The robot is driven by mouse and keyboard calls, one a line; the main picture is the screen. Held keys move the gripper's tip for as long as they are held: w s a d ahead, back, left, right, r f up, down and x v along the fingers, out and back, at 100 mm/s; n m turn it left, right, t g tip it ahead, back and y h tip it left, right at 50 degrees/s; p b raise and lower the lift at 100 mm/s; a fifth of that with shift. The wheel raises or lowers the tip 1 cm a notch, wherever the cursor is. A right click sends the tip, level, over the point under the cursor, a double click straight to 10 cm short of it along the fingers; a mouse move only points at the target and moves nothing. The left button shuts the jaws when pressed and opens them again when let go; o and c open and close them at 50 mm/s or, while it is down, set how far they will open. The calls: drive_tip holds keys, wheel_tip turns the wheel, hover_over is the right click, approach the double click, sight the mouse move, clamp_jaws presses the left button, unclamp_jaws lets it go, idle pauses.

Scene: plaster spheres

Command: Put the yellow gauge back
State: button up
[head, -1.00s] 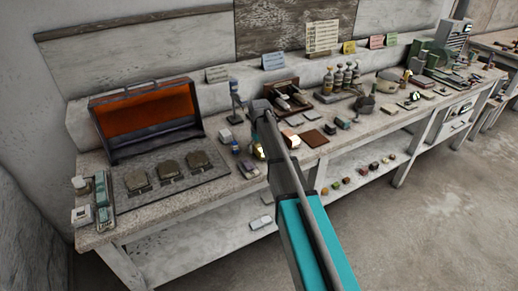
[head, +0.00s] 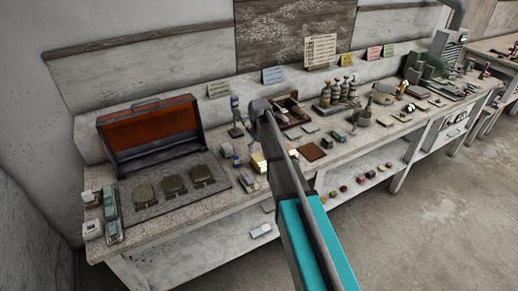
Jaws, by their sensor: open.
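A small pale yellow block-like thing (head: 258,162) is on the bench just left of my arm. It is too small to tell whether it is the yellow gauge. My arm reaches up from the bottom of the view over the middle of the bench. I cannot make out my gripper's fingers at the far end of the arm. The arm covers part of the bench behind it.
An open case with an orange lining (head: 152,133) stands at the left of the bench. A grey plate (head: 150,211) with dark blocks lies before it. A wooden tray (head: 296,124), bottles (head: 346,88) and a brown pad (head: 312,151) lie beyond my arm.

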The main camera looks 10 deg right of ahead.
sight(259, 159)
drive_tip(key=shift+r+p, duration=1.2)
drive_tip(key=shift+r, duration=0.3)
drive_tip(key=s+m, duration=0.3)
drive_tip(key=s, duration=2.6)
drive_tip(key=shift+s+m, duration=0.25)
drive_tip(key=shift+m, duration=0.05)
